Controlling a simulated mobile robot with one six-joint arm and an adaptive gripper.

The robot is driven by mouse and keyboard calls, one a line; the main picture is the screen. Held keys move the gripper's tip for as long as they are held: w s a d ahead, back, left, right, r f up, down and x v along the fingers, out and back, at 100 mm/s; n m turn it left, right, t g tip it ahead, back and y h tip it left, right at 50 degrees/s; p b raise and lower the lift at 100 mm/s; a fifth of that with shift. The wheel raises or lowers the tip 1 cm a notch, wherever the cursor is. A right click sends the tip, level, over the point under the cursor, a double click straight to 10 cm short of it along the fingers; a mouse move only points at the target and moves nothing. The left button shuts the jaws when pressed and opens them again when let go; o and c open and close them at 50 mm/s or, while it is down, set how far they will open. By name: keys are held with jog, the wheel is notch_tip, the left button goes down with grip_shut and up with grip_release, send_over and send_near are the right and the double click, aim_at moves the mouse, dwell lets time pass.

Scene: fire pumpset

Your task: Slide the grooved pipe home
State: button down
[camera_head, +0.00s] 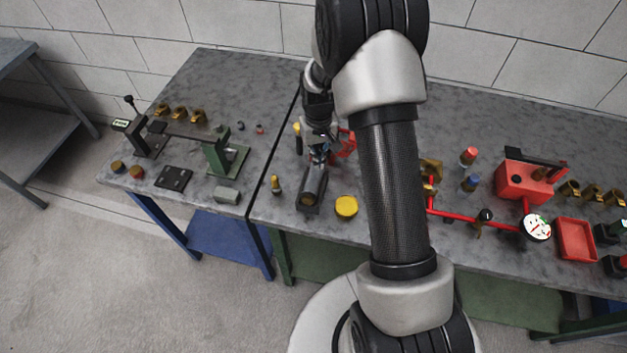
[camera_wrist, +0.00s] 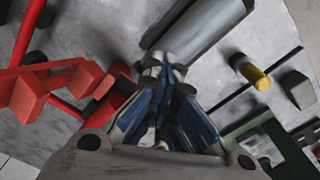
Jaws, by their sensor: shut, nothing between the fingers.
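A dark grey pipe (camera_head: 314,183) lies near the front of the right-hand table, on a low dark base. In the wrist view the grey pipe (camera_wrist: 205,28) runs from the centre to the upper right. My gripper (camera_head: 321,153) is behind the pipe's far end in the head view. In the wrist view its blue-lined fingers (camera_wrist: 165,70) are shut with nothing between them.
A red part (camera_head: 347,142) stands close beside my gripper. A yellow-tipped tool (camera_head: 276,185) and a yellow cap (camera_head: 346,206) flank the pipe. Red piping with a gauge (camera_head: 537,228) is at the right. The left table has a green stand (camera_head: 224,157).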

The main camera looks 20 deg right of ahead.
jog(key=shift+w+d+f, duration=0.15)
jog(key=shift+w+d, duration=0.05)
dwell(0.3)
jog(key=shift+w+d, duration=0.15)
jog(key=shift+w, duration=0.1)
jog(key=shift+s, duration=0.1)
dwell(0.6)
jog(key=shift+s+a, duration=0.4)
jog(key=shift+s, duration=0.05)
jog(key=shift+w+r+p, duration=0.1)
jog(key=shift+r+p, duration=2.2)
jog(key=shift+r, duration=1.3)
